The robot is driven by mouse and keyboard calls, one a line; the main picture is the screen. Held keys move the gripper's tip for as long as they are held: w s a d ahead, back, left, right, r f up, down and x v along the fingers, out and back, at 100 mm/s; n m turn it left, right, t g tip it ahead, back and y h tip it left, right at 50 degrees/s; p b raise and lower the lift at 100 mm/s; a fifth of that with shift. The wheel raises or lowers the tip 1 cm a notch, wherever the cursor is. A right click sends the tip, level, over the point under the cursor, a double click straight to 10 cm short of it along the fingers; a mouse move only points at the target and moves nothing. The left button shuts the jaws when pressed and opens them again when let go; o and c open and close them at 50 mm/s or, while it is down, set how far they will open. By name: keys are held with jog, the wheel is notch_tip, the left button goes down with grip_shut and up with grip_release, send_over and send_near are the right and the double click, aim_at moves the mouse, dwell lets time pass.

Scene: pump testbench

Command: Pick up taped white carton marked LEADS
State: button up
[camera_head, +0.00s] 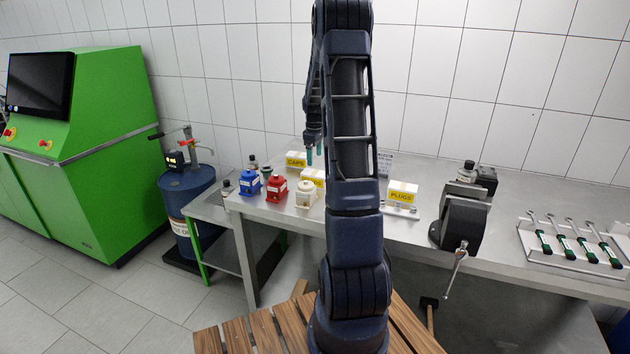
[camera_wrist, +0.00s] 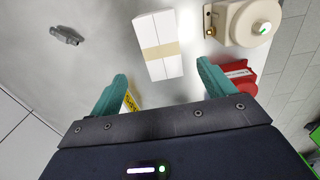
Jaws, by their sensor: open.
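A white carton with a tan tape band (camera_wrist: 157,47) stands just ahead of my gripper (camera_wrist: 162,74) in the wrist view. It is seen from above, so no lettering shows there. In the head view, what looks like the same carton (camera_head: 312,176) stands behind the cream pump, its yellow label partly hidden and unreadable. My gripper (camera_head: 310,156) is open and empty above the bench, its teal fingers pointing down. In the wrist view the fingertips lie to either side of the carton's near end, apart from it.
A CAPS carton (camera_head: 296,158) stands close by, and a PLUGS carton (camera_head: 403,193) stands right of my arm. Cream (camera_head: 306,194), red (camera_head: 277,188) and blue (camera_head: 250,183) pumps line the front. A grey fitting (camera_wrist: 66,35) lies left of the taped carton in the wrist view.

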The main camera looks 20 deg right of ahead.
aim_at(315, 173)
jog(key=f, duration=1)
jog(key=shift+s+f, duration=0.2)
jog(key=shift+f, duration=0.05)
jog(key=c, duration=1.1)
jog(key=shift+c, duration=0.2)
jog(key=shift+r, duration=0.15)
